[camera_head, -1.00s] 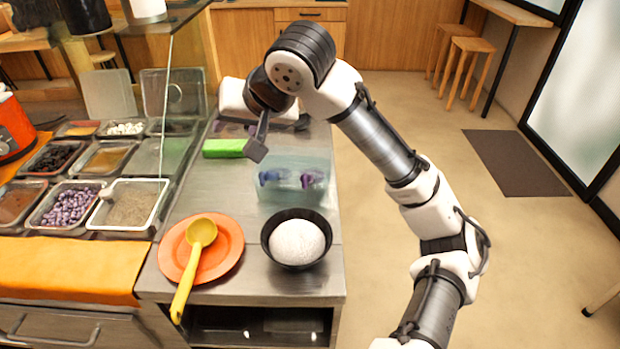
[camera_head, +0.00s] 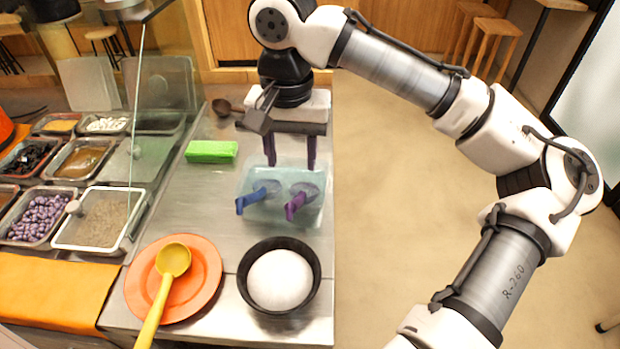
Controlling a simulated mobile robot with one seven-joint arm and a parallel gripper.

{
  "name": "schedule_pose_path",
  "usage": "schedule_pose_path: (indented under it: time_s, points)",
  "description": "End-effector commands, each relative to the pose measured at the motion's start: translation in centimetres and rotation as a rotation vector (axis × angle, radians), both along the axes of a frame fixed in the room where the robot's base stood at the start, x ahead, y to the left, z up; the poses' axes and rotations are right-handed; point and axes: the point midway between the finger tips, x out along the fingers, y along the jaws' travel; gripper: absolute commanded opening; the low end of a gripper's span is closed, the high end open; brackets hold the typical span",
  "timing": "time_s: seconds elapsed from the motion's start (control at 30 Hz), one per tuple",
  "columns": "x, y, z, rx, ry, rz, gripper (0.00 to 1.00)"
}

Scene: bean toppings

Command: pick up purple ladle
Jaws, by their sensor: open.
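The purple ladle (camera_head: 293,208) rests in a translucent pale-blue tub (camera_head: 273,220) on the steel counter. The fingers are apart from both ladle handles. The right finger is roughly in line with the purple ladle.
A green block (camera_head: 211,152) and a dark ladle (camera_head: 222,107) lie left of my gripper. Nearer stand an orange plate (camera_head: 207,272) with a yellow ladle (camera_head: 162,290) and a black bowl (camera_head: 246,290) of white food. A glass pane and topping trays are at left.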

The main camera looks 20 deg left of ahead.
Motion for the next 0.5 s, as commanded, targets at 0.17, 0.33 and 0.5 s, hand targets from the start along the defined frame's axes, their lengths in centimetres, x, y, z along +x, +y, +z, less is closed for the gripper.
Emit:
schedule_pose_path:
  time_s: [0.17,0.33,0.5]
  points:
    - [0.0,0.0,-1.4,0.001,0.002,0.001,0.47]
    - [0.0,-0.1,-4.8,-0.001,0.003,0.001,0.47]
    - [0.0,0.0,-7.5,0.002,0.000,0.001,0.47]
